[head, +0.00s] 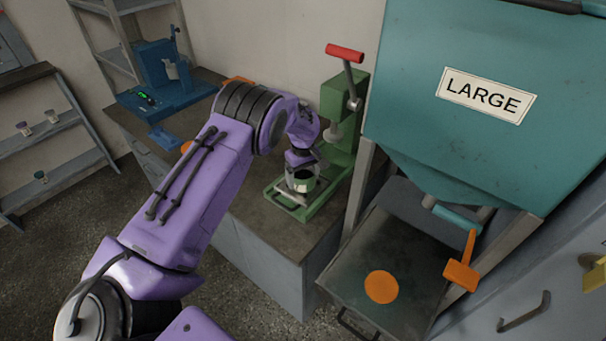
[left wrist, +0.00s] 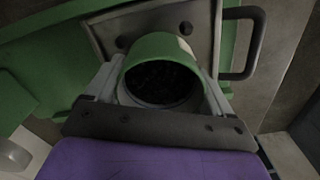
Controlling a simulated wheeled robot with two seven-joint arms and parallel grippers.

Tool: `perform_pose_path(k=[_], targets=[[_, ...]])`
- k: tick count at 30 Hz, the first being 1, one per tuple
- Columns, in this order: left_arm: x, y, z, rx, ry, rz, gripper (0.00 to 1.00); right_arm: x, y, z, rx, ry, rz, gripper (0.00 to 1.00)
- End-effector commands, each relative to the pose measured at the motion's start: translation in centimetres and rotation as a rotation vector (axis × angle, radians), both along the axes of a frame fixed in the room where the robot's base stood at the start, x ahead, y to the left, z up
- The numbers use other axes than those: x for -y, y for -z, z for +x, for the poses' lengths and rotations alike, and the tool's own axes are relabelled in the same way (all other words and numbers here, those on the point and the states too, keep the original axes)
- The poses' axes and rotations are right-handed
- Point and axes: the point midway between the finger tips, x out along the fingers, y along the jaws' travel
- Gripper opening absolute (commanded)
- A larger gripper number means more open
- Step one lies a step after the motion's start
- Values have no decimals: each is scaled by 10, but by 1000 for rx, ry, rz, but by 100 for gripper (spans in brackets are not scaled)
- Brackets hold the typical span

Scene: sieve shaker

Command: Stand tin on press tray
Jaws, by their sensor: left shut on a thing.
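The tin (head: 304,186) is green with a pale label and is upright or nearly so in the head view. In the left wrist view the open tin (left wrist: 160,46) shows dark contents inside. My left gripper (head: 303,168) is shut on the tin, with one finger on each side. The press tray (head: 285,201) is a pale plate with a handle at the foot of the green press (head: 340,130). The tin is over the tray (left wrist: 112,35); I cannot tell whether its base touches it. My right gripper is not in view.
The press's red-handled lever (head: 345,53) rises behind the tin. A blue device (head: 165,85) stands at the bench's far left. A teal hopper marked LARGE (head: 470,110) is at right, above a dark tray with an orange disc (head: 381,287).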

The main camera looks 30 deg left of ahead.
Motion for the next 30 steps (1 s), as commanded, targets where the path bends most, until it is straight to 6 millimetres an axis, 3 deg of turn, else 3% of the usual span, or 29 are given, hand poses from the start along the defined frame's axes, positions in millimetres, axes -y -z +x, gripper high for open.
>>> perform_pose_path(k=[4,5,6,13,17,30], targets=[[0,4,0,0,0,0,43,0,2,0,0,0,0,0],[0,4,0,0,0,0,89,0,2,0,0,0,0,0],[0,3,0,0,0,0,100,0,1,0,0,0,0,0],[1,3,0,0,1,-1,100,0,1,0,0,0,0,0],[1,-7,1,2,1,-1,100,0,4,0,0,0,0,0],[0,-108,1,2,1,0,100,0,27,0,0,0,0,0]])
